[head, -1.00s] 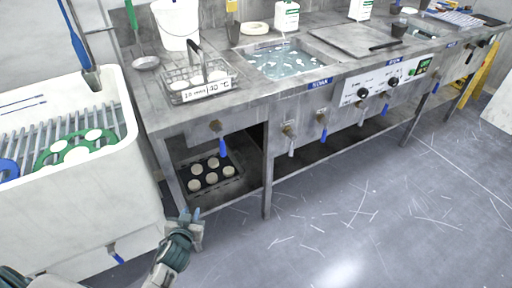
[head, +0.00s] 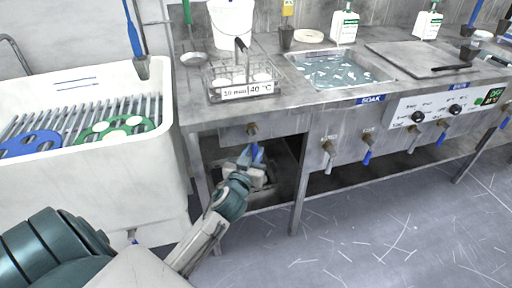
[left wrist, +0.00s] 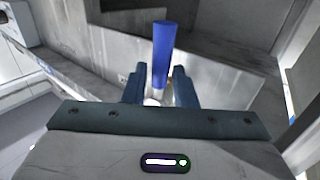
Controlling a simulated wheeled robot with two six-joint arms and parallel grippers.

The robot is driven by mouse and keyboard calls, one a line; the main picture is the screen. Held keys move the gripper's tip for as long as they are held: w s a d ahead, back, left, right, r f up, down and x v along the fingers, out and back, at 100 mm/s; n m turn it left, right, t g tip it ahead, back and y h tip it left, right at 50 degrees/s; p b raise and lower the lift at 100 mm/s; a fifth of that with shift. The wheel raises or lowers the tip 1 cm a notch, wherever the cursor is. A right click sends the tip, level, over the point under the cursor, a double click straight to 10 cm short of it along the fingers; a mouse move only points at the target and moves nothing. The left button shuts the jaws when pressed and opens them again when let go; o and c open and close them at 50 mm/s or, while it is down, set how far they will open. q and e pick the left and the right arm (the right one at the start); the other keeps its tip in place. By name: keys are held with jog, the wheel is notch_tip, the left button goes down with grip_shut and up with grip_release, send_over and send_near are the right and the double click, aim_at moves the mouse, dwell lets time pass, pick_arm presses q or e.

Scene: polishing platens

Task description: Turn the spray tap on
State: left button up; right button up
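A tap with a brass body (head: 252,129) sits on the bench front below the wire basket. Its blue lever (head: 257,152) hangs down. I see no readable label marking it as the spray tap. My left gripper (head: 249,160) is at this lever, fingers pointing up toward it. In the left wrist view the blue lever (left wrist: 163,55) stands between the two fingers (left wrist: 160,88), which are apart with a gap at least on the left side. Whether a finger touches the lever is unclear. My right gripper is not in view.
A white sink (head: 165,140) with a slatted rack stands left. Several other taps, including a blue-levered one (head: 367,156), line the bench front to the right. A wire basket (head: 240,80) and a soak basin (head: 335,72) are on top. The lower shelf is partly hidden by my arm.

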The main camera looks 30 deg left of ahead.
pick_arm(q)
jog(key=shift+x, duration=1.15)
grip_shut()
